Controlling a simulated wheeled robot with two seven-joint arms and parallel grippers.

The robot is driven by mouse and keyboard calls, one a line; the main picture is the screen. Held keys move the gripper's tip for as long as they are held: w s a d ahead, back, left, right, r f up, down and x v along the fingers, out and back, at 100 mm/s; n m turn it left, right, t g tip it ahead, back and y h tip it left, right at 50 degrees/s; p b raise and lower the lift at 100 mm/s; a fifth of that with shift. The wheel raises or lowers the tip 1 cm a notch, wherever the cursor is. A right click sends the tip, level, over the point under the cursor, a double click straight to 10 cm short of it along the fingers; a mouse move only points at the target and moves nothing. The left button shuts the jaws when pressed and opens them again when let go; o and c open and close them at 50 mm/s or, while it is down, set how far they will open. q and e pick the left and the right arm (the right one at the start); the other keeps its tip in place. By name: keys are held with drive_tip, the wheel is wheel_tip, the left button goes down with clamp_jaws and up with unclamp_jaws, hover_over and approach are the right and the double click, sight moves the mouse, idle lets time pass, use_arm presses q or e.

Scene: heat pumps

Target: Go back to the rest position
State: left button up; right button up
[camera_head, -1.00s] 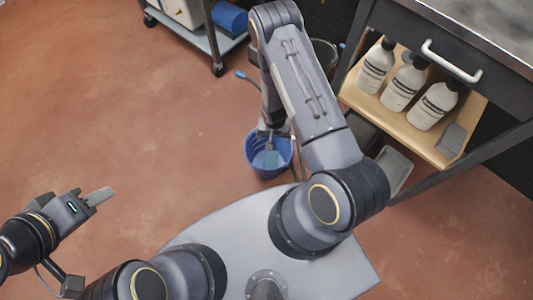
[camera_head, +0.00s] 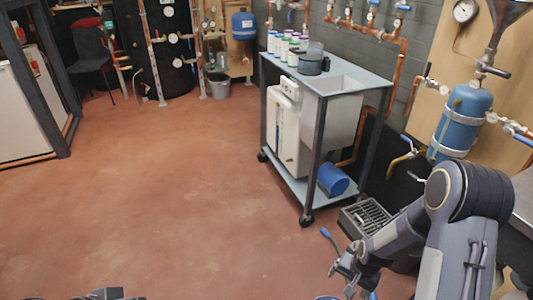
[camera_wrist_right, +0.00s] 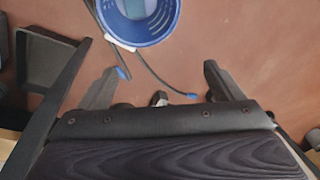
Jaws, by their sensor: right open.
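My right gripper (camera_head: 350,278) hangs low at the lower right in the head view, its arm reaching down from the right edge. In the right wrist view its two fingers (camera_wrist_right: 160,82) are spread wide with nothing between them. A blue bucket (camera_wrist_right: 152,32) stands on the floor beyond the fingertips, apart from them, with something pale inside. Only a sliver of its rim shows at the bottom of the head view. Of my left arm only a small dark part (camera_head: 105,294) shows at the bottom left edge; its fingers cannot be made out.
A wheeled cart (camera_head: 322,84) with bottles on top and a blue cylinder (camera_head: 333,180) below stands right of centre. A black crate (camera_head: 365,217) lies near my right arm. A blue tank (camera_head: 462,120) hangs on the right. The red floor (camera_head: 180,200) at left and centre is clear.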

drive_tip(key=s+a+r+n+t+y, duration=0.1)
drive_tip(key=s+r, duration=0.3)
drive_tip(key=r, duration=0.7)
drive_tip(key=s+r+n+t+y, duration=0.1)
drive_tip(key=s+r, duration=0.2)
drive_tip(key=r, duration=0.7)
drive_tip(key=s+a+r+n+t, duration=0.25)
drive_tip(key=s+r, duration=0.45)
drive_tip(key=s, duration=0.6)
wheel_tip(320, 180, up, 24)
drive_tip(key=p, duration=2.4)
drive_tip(key=shift+a+r+n+y, duration=0.15)
drive_tip(key=shift+a+n+y, duration=0.1)
drive_tip(key=shift+n+y, duration=0.1)
